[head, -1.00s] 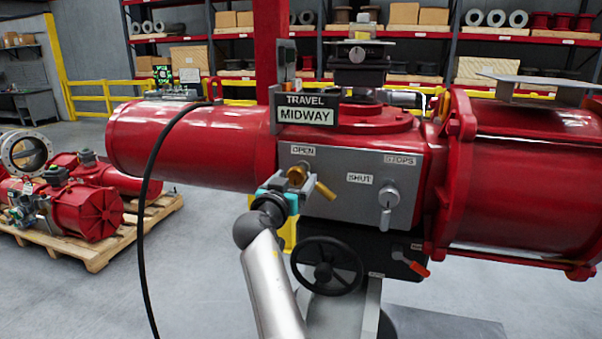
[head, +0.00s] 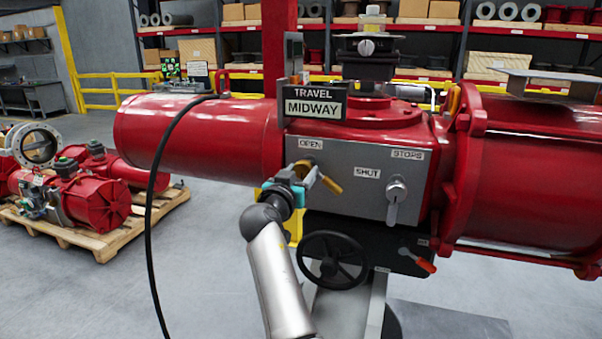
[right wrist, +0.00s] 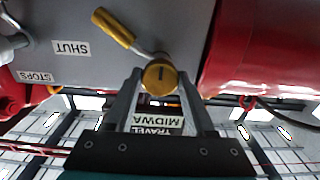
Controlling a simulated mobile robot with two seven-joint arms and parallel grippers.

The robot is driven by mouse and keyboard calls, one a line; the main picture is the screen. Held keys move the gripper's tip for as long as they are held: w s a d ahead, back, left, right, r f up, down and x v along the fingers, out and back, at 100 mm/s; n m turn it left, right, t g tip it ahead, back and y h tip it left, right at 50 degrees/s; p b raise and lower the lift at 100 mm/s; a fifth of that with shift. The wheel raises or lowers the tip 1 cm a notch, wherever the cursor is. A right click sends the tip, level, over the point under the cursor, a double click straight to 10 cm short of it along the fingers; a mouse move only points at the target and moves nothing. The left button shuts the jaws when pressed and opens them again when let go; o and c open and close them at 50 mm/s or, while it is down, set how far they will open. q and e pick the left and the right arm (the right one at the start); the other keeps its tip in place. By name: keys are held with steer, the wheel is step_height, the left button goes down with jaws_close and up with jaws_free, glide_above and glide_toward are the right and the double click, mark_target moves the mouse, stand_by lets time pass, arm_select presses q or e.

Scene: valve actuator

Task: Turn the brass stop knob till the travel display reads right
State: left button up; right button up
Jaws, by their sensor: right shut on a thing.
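The brass stop knob (right wrist: 160,76), with a brass lever handle (head: 331,185), sits under the OPEN label on the grey panel (head: 350,198). My right gripper (head: 307,175) is shut on the knob. In the right wrist view, its two fingers (right wrist: 160,82) stand on either side of the round knob face, which has a dark mark. The head view shows the knob mostly hidden behind the fingers. The travel display (head: 313,107) above the panel reads MIDWAY. My left gripper is not in view.
A silver stop knob (head: 397,191) is at the panel's right, near the SHUT label. A black handwheel (head: 332,260) and a red-tipped lever (head: 425,265) are below. A black cable (head: 152,220) hangs at the left, clear of my arm.

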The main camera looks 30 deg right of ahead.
jaws_close()
steer(key=shift+r+n, duration=0.1)
steer(key=shift+n, duration=0.3)
